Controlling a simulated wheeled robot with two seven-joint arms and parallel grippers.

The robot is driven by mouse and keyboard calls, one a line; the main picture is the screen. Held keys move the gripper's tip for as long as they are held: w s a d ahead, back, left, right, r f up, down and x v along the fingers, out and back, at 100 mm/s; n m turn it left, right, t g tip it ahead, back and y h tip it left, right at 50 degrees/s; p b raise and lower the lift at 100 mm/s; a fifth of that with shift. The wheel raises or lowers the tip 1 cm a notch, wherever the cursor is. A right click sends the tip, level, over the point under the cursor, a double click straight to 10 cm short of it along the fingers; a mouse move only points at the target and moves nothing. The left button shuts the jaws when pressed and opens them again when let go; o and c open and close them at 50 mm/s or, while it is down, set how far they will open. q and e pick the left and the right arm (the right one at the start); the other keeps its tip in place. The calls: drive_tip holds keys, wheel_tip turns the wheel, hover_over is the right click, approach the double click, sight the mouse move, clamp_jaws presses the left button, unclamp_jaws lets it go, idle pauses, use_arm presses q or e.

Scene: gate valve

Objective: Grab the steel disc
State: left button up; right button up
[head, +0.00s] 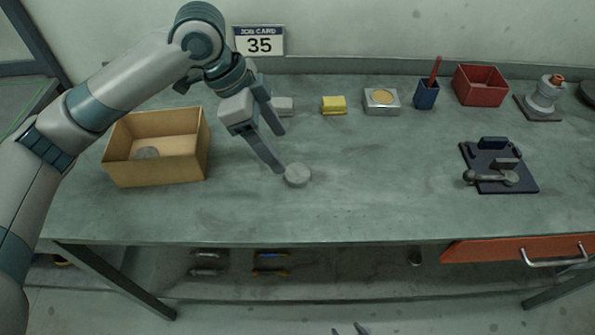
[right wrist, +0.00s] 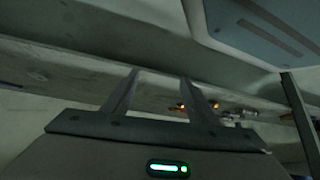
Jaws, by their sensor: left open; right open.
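A round grey steel disc (head: 297,175) lies flat on the workbench, left of its middle. My left gripper (head: 281,150) is open, its fingers pointing down and to the right. One fingertip is at the disc's left edge in the head view; I cannot tell whether it touches. The other finger is further back. My right gripper (right wrist: 160,76) is open and empty in the right wrist view, below the bench top. Its tips (head: 350,329) show at the head view's bottom edge.
Along the back stand a yellow block (head: 334,105), a metal box with a round gold top (head: 381,101), a blue cup (head: 426,95) and a red bin (head: 480,86). A dark fixture (head: 497,167) sits right. A red drawer (head: 500,250) is below. The bench centre is clear.

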sight(296, 172)
use_arm(q)
drive_tip(key=x, duration=0.3)
drive_tip(key=shift+d+f, duration=0.1)
drive_tip(key=shift+f, duration=0.15)
drive_tip(key=shift+d+f, duration=0.1)
drive_tip(key=shift+f, duration=0.15)
use_arm(e)
drive_tip(key=s, duration=0.1)
drive_tip(key=s+d+f, duration=0.1)
drive_tip(key=shift+s+d+f+g, duration=0.15)
drive_tip(key=shift+s+f+g, duration=0.15)
drive_tip(key=shift+g, duration=0.1)
use_arm(q)
drive_tip(key=shift+f, duration=0.1)
use_arm(e)
drive_tip(key=shift+w+r, duration=0.1)
drive_tip(key=shift+r, duration=0.1)
